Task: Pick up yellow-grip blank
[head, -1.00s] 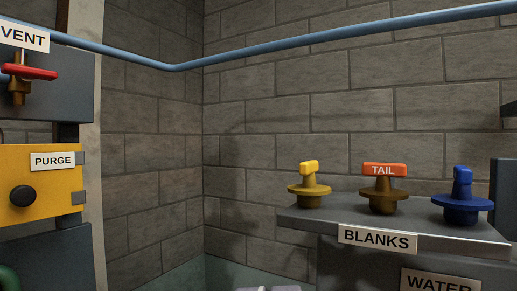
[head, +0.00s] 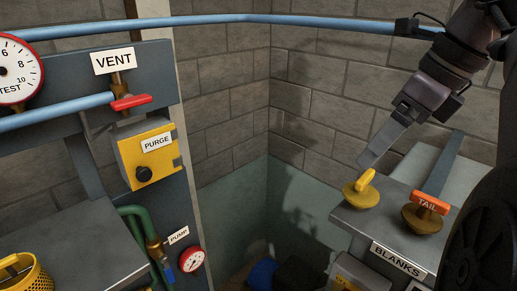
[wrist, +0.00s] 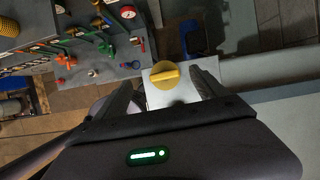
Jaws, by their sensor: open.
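The yellow-grip blank (head: 362,194) stands upright on the left end of the BLANKS shelf (head: 385,228) in the head view. It has a yellow bar grip over a round brass-coloured flange. My gripper (head: 368,160) points down just above and behind it, with nothing held. In the wrist view the yellow-grip blank (wrist: 165,75) shows between and beyond the two fingers of my open gripper (wrist: 162,86). The fingers look apart from it. The exact gap is hard to tell.
The orange TAIL blank (head: 425,212) stands to the right on the same shelf. A yellow PURGE box (head: 148,155), VENT valve (head: 122,98) and PUMP gauge (head: 191,259) are on the left. A blue pipe (head: 220,20) runs along the wall. A yellow basket (head: 25,276) is at lower left.

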